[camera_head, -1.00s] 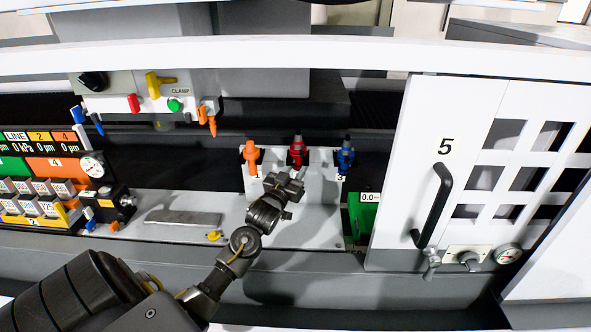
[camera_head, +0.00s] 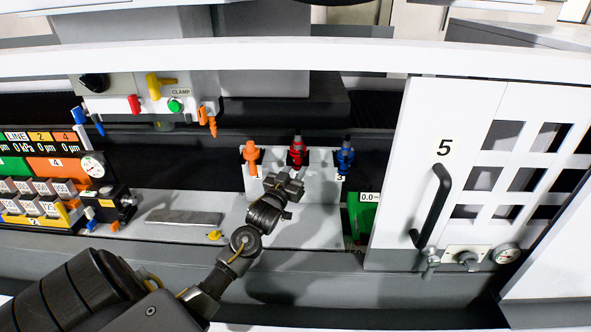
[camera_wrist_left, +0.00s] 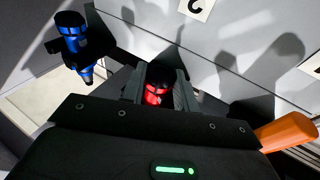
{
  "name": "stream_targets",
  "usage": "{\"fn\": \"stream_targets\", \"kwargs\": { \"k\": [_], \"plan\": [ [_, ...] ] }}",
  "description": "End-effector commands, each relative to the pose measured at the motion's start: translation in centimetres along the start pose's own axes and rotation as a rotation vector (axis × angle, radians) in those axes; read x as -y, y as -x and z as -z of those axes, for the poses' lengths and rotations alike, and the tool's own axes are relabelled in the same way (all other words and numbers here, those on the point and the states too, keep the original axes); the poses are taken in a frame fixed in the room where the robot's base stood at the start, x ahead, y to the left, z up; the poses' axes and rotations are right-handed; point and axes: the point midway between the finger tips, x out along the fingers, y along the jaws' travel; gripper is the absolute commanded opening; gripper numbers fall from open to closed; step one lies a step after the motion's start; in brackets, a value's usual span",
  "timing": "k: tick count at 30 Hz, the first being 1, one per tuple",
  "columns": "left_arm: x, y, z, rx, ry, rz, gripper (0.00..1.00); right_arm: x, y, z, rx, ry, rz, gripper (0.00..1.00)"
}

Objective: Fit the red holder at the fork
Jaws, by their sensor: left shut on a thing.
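The red holder (camera_head: 297,152) stands at the middle place of the light grey fork plate (camera_head: 262,184), its dark top pointing up. My left gripper (camera_head: 285,184) reaches up to it from the front. In the left wrist view the red holder (camera_wrist_left: 158,92) sits between the two fingers, and the gripper (camera_wrist_left: 160,84) is shut on it. The fingers and wrist hide its lower part, so I cannot tell how fully it sits in the fork. My right gripper is not in view.
An orange holder (camera_head: 251,157) stands to the left and a blue holder (camera_head: 345,156) to the right, both close to the gripper. A white door (camera_head: 400,184) with a black handle is at right. A clamp panel (camera_head: 188,88) hangs at upper left.

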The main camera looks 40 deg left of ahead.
Motion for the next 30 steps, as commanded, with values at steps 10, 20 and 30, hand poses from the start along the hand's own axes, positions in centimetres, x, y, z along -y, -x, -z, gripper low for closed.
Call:
{"fn": "stream_targets", "kwargs": {
  "k": [10,20,30],
  "plan": [
    [0.0,0.1,-0.3,-0.003,0.0,0.0,0.0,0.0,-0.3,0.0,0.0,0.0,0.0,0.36],
    [0.0,0.2,-1.1,-0.003,0.0,0.0,0.0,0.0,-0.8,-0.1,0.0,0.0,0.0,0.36],
    [0.0,0.2,-1.1,-0.002,0.0,0.0,0.5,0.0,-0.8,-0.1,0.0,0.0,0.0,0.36]
  ]
}}
